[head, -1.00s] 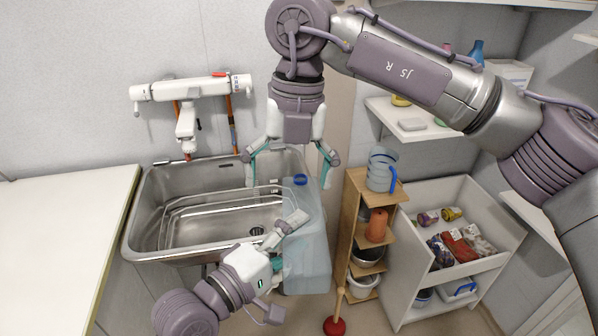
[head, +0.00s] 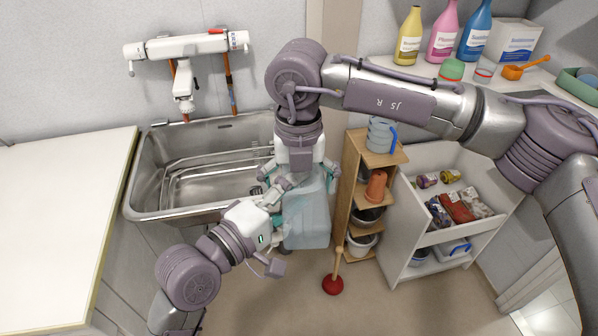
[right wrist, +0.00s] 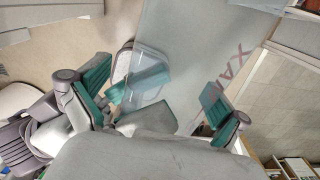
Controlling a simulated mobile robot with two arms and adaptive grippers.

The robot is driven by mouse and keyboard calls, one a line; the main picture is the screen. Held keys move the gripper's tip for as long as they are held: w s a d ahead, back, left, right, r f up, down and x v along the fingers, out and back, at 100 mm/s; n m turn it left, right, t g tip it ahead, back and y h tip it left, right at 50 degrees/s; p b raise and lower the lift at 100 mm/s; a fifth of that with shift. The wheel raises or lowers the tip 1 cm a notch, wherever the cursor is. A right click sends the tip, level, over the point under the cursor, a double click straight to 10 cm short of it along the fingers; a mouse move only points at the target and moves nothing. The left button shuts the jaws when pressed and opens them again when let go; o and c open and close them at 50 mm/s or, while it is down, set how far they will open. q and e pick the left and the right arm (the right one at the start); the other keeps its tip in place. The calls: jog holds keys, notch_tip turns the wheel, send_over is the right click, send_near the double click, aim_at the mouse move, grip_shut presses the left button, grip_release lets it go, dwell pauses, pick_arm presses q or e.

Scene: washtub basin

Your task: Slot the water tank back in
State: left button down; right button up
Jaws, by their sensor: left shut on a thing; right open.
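The water tank (head: 308,222) is a translucent pale-blue container, hanging upright at the right front corner of the sink. My left gripper (head: 279,214) is shut on its left side. My right gripper (head: 300,178) is open, pointing down at the tank's top, which it largely hides. In the right wrist view, the open right fingers (right wrist: 157,95) lie on either side of the clear tank wall (right wrist: 188,45), which carries red lettering. I cannot tell whether they touch it. The slot for the tank cannot be made out.
A wooden shelf (head: 346,200) with jugs and pots stands close right of the tank. A red plunger (head: 333,284) is on the floor. A white cabinet (head: 405,262) stands farther right. The floor in front is clear.

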pick_arm(q)
jog(key=shift+r, duration=0.1)
pick_arm(e)
jog(key=shift+a, duration=0.1)
jog(key=c, duration=1.2)
pick_arm(q)
jog(key=shift+c, duration=1.8)
grip_release()
jog(key=shift+d, duration=0.1)
pick_arm(e)
jog(key=shift+s, duration=0.1)
jog(key=shift+c, duration=0.8)
pick_arm(q)
jog(key=shift+o, duration=0.7)
